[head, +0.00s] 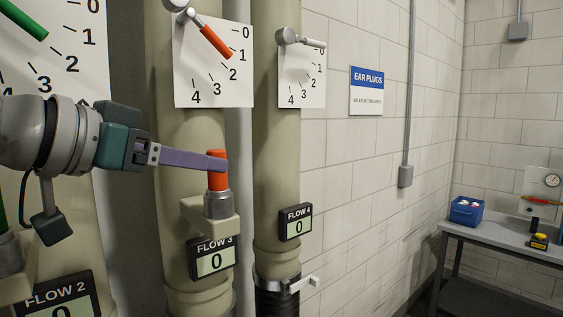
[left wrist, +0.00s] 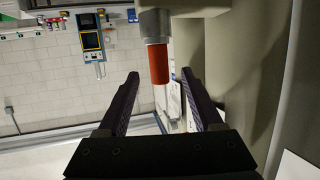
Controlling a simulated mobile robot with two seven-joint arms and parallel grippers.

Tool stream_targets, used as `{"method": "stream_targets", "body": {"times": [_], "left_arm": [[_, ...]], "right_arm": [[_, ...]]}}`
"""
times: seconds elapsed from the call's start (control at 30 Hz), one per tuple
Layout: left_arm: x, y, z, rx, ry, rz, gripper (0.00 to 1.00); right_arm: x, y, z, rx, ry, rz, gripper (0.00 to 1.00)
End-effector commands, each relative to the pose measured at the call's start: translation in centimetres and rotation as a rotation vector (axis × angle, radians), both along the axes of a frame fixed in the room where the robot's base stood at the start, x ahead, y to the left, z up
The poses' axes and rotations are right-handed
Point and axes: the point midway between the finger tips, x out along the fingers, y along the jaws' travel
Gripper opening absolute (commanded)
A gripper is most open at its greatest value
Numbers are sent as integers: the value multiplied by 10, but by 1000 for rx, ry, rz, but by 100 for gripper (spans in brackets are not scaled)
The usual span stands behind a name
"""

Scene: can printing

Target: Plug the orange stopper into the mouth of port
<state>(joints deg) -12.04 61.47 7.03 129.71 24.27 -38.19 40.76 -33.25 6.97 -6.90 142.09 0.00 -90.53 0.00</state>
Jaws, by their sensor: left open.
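The orange stopper (head: 217,183) stands upright in the grey collar of the port (head: 217,205), on the beige bracket of the pipe above the FLOW 3 display. The stopper also shows in the left wrist view (left wrist: 158,63), with the grey collar (left wrist: 156,25) at one end. My left gripper (head: 217,160) has its purple fingers at the stopper's upper part. In the left wrist view the fingers (left wrist: 160,76) are open, one on each side of the stopper's free end, with gaps visible. How deep the stopper sits inside the collar is hidden. My right gripper is not in view.
Beige pipes carry dial plates, including one with an orange pointer (head: 214,42). The FLOW 3 display (head: 213,259) is below the bracket and the FLOW 4 display (head: 296,222) to its right. A grey bench (head: 490,236) with a blue box (head: 467,211) stands far right.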

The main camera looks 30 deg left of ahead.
Motion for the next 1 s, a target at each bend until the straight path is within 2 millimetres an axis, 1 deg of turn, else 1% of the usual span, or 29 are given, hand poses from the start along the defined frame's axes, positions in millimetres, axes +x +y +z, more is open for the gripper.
{"method": "stream_targets", "body": {"times": [0.03,0.3,0.5,0.7,1.0], "left_arm": [[-7,-1,-3,5,3,-6,67],[-34,3,9,-1,3,-3,67],[-49,5,14,-3,1,-3,67],[-53,6,17,1,0,-2,67],[-53,6,17,1,0,-2,67]], "right_arm": [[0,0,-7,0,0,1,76],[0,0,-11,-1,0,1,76],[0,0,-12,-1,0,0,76],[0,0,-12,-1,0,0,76],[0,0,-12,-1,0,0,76]]}}
